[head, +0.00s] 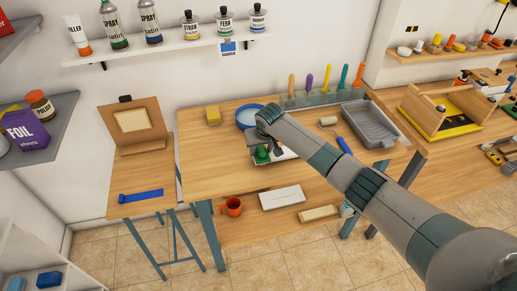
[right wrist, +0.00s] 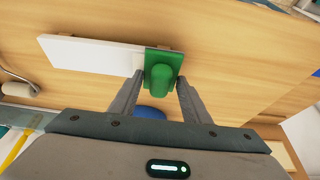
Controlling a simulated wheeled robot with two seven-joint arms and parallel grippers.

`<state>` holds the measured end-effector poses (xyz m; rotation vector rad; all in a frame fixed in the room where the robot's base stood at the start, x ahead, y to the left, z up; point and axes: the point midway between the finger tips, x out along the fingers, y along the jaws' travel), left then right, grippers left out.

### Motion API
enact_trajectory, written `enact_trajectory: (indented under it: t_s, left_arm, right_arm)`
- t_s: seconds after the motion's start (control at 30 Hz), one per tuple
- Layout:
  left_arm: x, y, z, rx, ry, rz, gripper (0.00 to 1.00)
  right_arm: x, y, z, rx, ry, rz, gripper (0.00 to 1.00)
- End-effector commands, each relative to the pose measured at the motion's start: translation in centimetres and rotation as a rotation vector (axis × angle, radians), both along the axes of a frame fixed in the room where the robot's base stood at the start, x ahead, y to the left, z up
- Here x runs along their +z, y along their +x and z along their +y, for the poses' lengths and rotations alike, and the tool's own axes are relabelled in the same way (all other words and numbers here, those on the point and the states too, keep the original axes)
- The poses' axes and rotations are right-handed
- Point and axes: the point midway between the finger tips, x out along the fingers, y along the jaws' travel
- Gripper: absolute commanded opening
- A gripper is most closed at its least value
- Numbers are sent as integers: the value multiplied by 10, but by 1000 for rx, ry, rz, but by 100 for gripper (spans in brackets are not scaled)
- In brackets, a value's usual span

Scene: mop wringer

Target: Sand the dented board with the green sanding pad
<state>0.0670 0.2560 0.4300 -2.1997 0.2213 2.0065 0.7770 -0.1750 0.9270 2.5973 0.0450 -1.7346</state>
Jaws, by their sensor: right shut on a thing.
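The white board (head: 287,153) lies on the workbench, mostly hidden behind my right arm in the head view. Its flat top shows in the right wrist view (right wrist: 90,55), where no dent can be made out. The green sanding pad (right wrist: 165,57) is at the right end of the board in that view, and it also shows in the head view (head: 261,155). My right gripper (right wrist: 160,88) is shut on the pad's raised green grip, one finger on each side. I cannot tell whether the pad presses on the board. My left gripper is not in view.
A grey paint tray (head: 370,124) and a roller (head: 328,121) lie to the right. The bench's left part is clear. An orange mug (head: 232,207) sits below.

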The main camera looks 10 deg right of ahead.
Motion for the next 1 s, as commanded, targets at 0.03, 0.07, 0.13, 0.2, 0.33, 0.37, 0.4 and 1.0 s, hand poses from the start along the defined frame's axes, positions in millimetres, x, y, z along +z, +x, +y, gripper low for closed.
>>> enact_trajectory:
  t_s: [0.03, 0.07, 0.13, 0.2, 0.33, 0.37, 0.4, 1.0]
  left_arm:
    - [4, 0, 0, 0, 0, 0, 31]
    - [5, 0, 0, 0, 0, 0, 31]
    - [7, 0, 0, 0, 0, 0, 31]
    - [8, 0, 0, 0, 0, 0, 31]
    - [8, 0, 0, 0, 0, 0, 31]
    - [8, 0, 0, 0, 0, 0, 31]
    - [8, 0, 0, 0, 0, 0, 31]
    - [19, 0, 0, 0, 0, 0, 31]
  right_arm:
    - [1, -1, -5, -2, -2, 2, 18]
    - [0, 0, -7, -1, -2, 2, 18]
    - [0, 0, -12, -2, -2, 2, 18]
    - [-1, 0, -15, -2, -2, 2, 18]
    - [-2, 0, -19, 1, -1, 2, 18]
    - [-2, 0, -19, 1, -1, 2, 18]
    - [-2, 0, -19, 1, -1, 2, 18]
    - [-1, 0, -39, -2, -4, 5, 18]
